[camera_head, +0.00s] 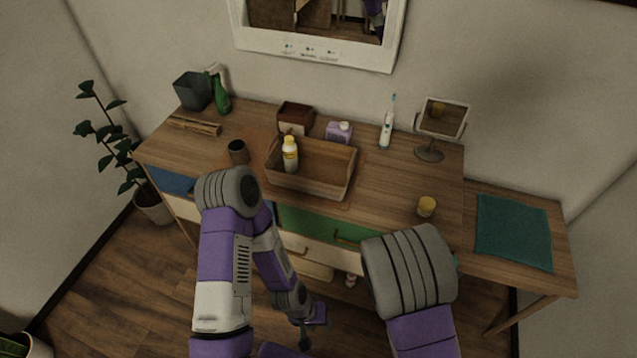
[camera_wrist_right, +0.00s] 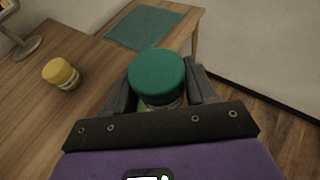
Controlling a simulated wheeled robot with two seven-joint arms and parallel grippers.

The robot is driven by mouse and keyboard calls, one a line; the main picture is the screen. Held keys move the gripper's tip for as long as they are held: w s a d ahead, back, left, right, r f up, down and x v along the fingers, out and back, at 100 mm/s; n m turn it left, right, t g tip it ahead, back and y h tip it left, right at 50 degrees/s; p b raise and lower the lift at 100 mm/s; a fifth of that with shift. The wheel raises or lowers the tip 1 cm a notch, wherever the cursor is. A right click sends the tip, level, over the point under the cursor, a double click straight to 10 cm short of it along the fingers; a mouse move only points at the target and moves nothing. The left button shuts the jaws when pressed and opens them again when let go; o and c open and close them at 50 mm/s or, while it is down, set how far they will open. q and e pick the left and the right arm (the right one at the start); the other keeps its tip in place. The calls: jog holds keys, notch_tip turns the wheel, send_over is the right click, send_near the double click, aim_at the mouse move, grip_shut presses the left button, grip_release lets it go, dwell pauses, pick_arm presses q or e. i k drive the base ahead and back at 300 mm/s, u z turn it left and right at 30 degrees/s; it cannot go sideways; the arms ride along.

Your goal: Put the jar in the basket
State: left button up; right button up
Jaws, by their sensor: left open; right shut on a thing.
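My right gripper (camera_wrist_right: 160,95) is shut on a jar with a teal lid (camera_wrist_right: 157,75), seen from above in the right wrist view. In the head view my right arm hides most of this gripper and jar; only a bit of teal shows beside the arm. The wooden basket (camera_head: 308,194) stands on the dresser, left of the right gripper, with a yellow-capped bottle (camera_head: 290,156) inside. A yellow-lidded jar (camera_head: 426,207) stands on the dresser and also shows in the wrist view (camera_wrist_right: 61,74). My left gripper (camera_head: 306,332) is low in front of the dresser, open and empty.
A toothbrush (camera_head: 386,125) and mirror (camera_head: 441,120) stand at the back right. A teal cloth (camera_head: 513,232) covers the side table.

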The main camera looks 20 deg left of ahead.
aim_at(336, 174)
jog(key=k, duration=1.2)
jog(key=u, duration=0.95)
jog(key=i, duration=1.1)
jog(key=z, duration=0.65)
jog(key=i, duration=0.95)
jog(key=z, duration=0.3)
